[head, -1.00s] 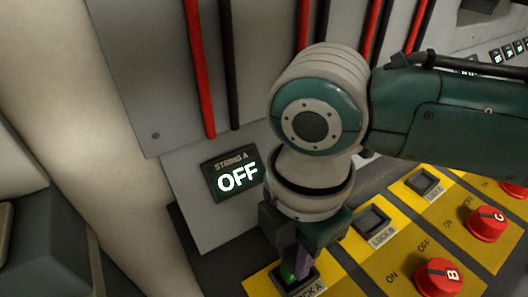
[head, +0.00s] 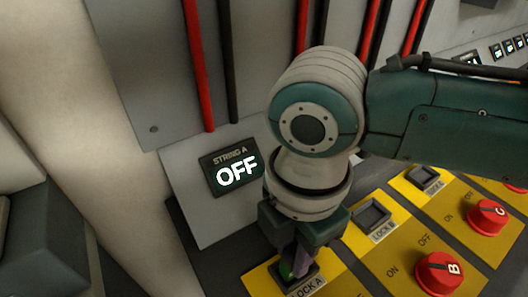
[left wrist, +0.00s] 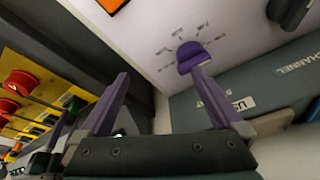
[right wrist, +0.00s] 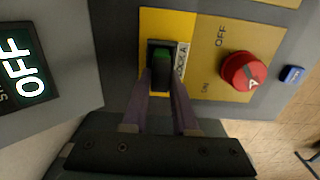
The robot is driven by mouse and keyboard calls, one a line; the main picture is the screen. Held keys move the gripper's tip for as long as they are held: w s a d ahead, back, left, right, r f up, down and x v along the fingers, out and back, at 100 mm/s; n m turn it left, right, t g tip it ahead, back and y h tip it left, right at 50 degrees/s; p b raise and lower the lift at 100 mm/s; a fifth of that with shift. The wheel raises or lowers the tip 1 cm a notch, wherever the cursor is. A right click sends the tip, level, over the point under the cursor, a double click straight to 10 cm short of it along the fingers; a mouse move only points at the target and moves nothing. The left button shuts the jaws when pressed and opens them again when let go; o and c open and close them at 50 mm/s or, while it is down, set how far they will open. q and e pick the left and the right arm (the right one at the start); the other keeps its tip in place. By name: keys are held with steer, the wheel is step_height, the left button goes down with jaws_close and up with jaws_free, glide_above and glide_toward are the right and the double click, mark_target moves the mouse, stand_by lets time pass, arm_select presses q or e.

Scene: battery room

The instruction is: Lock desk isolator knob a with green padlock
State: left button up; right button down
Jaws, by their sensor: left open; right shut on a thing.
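The green padlock (right wrist: 162,56) is at the dark LOCK A recess (right wrist: 151,43) on the yellow panel; how deep it sits is hidden. It also shows as a small green patch in the head view (head: 287,272). My right gripper (right wrist: 163,88) is shut on it, its purple fingers reaching to the recess; in the head view it (head: 298,266) points down there. Red knob A (right wrist: 243,72) stands beside the recess, between OFF and ON labels. The STRING A display (head: 232,170) reads OFF. My left gripper (left wrist: 164,85) is open and empty, away from the panel.
Knob B (head: 438,273), knob C (head: 487,220) and the LOCK B recess (head: 371,215) lie to the right on the panel. In the left wrist view, a purple dial (left wrist: 190,55) is on a pale surface past the fingers. A blue tag (right wrist: 292,74) is near knob A.

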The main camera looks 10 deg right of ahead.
mark_target(294, 251)
arm_select(q)
steer(key=shift+d, duration=0.1)
arm_select(e)
steer(key=c, duration=1)
jaws_free()
step_height(294, 251, up, 6)
steer(key=p, duration=0.6)
steer(key=shift+f, duration=0.25)
arm_select(q)
step_height(294, 251, up, 12)
steer(key=p, duration=0.6)
arm_select(e)
step_height(294, 251, up, 5)
steer(key=shift+r, duration=0.2)
